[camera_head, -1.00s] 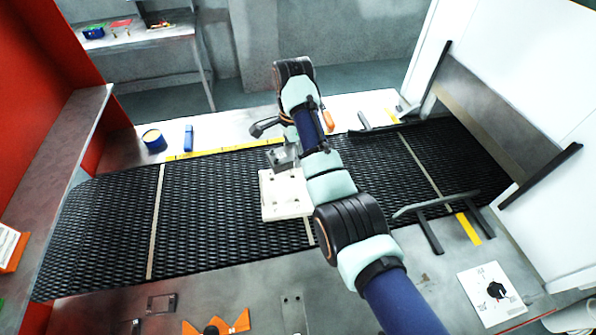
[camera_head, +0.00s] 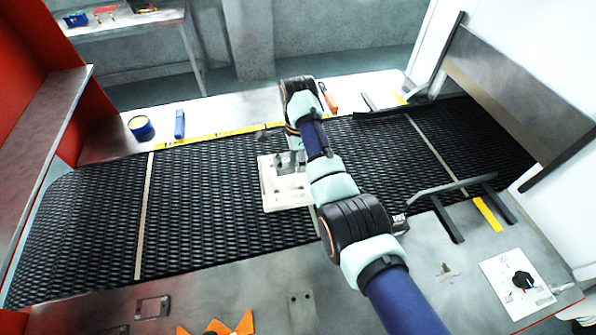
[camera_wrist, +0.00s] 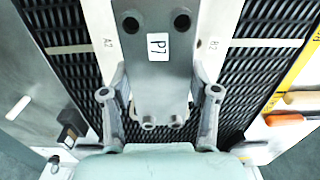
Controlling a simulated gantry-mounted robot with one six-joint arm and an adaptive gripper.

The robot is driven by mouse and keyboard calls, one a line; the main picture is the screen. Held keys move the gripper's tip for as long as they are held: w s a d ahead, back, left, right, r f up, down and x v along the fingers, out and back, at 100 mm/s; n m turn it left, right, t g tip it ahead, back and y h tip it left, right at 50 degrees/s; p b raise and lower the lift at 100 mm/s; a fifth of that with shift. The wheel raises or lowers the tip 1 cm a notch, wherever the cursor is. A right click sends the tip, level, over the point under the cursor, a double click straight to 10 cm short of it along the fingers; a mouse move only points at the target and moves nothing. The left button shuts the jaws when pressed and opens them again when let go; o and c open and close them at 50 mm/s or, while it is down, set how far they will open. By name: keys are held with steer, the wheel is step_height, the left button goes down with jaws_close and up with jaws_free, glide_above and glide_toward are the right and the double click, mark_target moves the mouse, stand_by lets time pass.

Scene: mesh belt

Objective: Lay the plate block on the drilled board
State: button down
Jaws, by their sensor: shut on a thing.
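The drilled board (camera_head: 272,196) is a pale plate with holes, lying on the black mesh belt near the middle of the head view. In the wrist view the board (camera_wrist: 103,22) carries the labels A2 and B2 on either side. The plate block (camera_wrist: 158,75) is grey metal with a P7 label and two dark holes. My gripper (camera_wrist: 158,95) is shut on the plate block, one finger on each side. The block hides the middle of the board. In the head view my gripper (camera_head: 290,160) is over the board's far part. Any gap between block and board cannot be told.
The mesh belt (camera_head: 205,205) is clear left of the board. A dark guide rail (camera_head: 455,186) stands at the right near edge.

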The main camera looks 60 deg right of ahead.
mark_target(298, 175)
steer(key=shift+f+b, duration=0.45)
steer(key=shift+f, duration=2.05)
steer(key=shift+f, duration=0.15)
steer(key=shift+c, duration=1.4)
jaws_free()
step_height(298, 175, up, 12)
steer(key=shift+r+p, duration=0.15)
steer(key=shift+p, duration=0.95)
